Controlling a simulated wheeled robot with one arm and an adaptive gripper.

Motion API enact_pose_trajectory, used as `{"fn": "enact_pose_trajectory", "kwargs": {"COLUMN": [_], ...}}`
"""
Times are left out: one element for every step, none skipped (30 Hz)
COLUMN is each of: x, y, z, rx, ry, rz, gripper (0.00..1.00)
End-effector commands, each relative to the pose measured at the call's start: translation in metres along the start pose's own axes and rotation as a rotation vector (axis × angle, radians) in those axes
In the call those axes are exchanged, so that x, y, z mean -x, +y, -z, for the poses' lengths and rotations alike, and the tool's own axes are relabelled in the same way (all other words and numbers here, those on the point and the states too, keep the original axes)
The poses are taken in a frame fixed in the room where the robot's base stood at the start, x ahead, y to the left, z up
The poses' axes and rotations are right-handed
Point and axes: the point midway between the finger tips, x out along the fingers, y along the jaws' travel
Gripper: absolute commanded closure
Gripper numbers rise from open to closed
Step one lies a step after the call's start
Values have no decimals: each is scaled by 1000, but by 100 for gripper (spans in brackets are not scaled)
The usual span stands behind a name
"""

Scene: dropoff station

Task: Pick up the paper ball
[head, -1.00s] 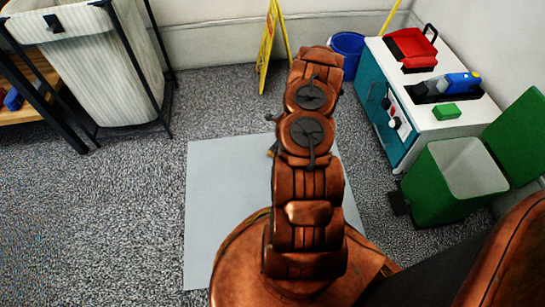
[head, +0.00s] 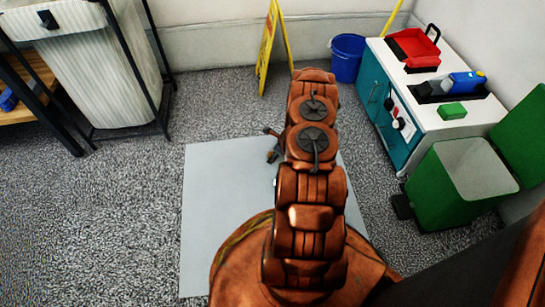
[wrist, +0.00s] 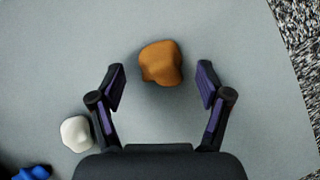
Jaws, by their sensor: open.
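In the wrist view, my gripper (wrist: 161,67) is open over the grey mat (wrist: 260,110). A rounded orange-brown lump (wrist: 161,63) lies on the mat, between and slightly beyond the fingertips, with a gap on both sides. A small white lump (wrist: 76,133) lies outside the left finger, low in the view; it looks like the paper ball, though I cannot be certain which lump is paper. A blue object (wrist: 32,172) is cut off at the lower left corner. In the head view my arm hides most of the gripper and the lumps.
The mat lies on speckled carpet (head: 110,210). To the right stand an open green bin (head: 440,185) and a white-topped cabinet (head: 440,120) with red and blue items. A blue bucket (head: 347,60) and yellow sign (head: 268,45) stand behind. A white hamper (head: 100,80) is at the left.

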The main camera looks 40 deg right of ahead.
Motion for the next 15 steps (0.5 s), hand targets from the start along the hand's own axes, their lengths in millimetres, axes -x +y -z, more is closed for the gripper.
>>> {"fn": "enact_pose_trajectory", "kwargs": {"x": [-5, -6, -6, -6, -6, -5, -5, -5, -5, -5, -5, -5, -5, -5, -5], "y": [-1, -1, -1, -1, -1, -1, -1, -1, -1, -1, -1, -1, -1, -1, -1], "z": [0, 0, -1, -1, -1, -1, -1, -1, -1, -1, -1, -1, -1, -1, -1], "rx": [1, 1, 1, 1, 1, 1, 1, 0, 1, 1, 0, 1, 1, 1, 1], "ry": [-1, -1, -1, -1, -2, -1, -1, -1, -1, -1, -1, -1, -1, -1, -1], "rz": [1, 2, 2, 2, 2, 2, 2, 2, 2, 2, 2, 2, 2, 2, 2], "gripper": [23, 23, 23, 23, 23, 23, 23, 23, 25, 28, 31, 36, 39, 42, 46]}}
